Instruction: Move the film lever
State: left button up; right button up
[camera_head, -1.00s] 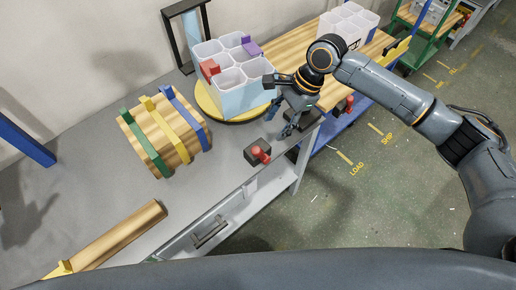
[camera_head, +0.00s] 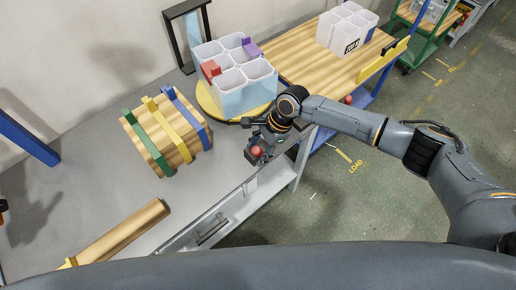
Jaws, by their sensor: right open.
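The lever with a red knob (camera_head: 257,152) stands on a small dark base (camera_head: 249,157) near the front edge of the grey bench. My right gripper (camera_head: 264,147) is open, right at the lever. Its fingers reach down around or just beside the red knob and partly hide it. I cannot tell whether they touch it. My left gripper is not in view; only a small dark piece shows at the far left edge.
A white and blue compartment bin (camera_head: 233,100) stands on a yellow round plate (camera_head: 208,103) behind the gripper. A wooden block with coloured straps (camera_head: 160,140) and a wooden roll (camera_head: 125,232) lie left. A wooden-topped cart (camera_head: 300,62) stands right.

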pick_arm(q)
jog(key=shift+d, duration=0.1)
pick_arm(e)
jog(key=shift+c, duration=0.2)
grip_shut()
